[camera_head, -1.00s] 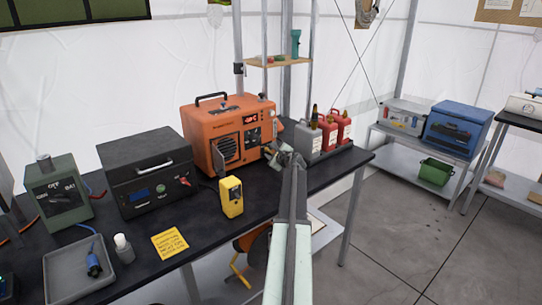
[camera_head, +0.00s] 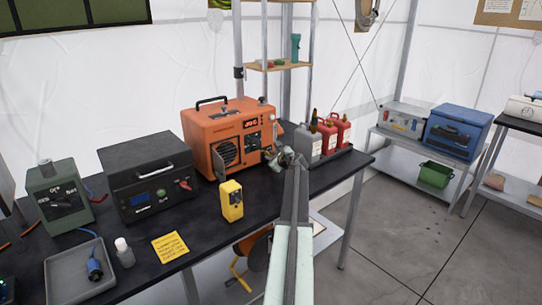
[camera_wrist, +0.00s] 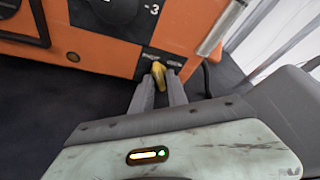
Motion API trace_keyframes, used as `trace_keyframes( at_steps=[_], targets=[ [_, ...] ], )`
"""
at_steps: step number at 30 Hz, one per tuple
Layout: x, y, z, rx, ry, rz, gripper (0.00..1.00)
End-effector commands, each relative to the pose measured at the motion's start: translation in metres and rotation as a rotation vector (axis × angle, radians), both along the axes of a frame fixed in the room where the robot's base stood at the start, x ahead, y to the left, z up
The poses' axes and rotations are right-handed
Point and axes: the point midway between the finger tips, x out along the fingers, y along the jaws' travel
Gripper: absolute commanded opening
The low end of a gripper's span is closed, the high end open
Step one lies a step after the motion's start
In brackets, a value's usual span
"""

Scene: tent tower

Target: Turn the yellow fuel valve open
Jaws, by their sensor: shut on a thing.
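The orange generator (camera_head: 203,128) stands on the dark bench in the head view, and its orange front panel also fills the top of the wrist view (camera_wrist: 110,48). The yellow fuel valve (camera_wrist: 158,73) is a small lever low on that panel, beside a dark label plate. My gripper (camera_wrist: 158,88) is shut on the yellow valve, with one grey finger on each side of it. In the head view my gripper (camera_head: 277,158) is at the generator's lower right front corner, and the valve is hidden there.
Grey and red fuel cans (camera_head: 330,137) stand close to the right of my gripper. A black box (camera_head: 148,172) stands left of the generator.

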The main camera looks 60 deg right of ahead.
Motion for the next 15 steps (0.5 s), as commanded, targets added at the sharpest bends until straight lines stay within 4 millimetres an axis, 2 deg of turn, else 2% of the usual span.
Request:
trace_keyframes(
  at_steps=[15],
  targets=[
    [-0.0013,-0.0034,0.0001,0.459,-0.149,0.003,0.0]
  ],
)
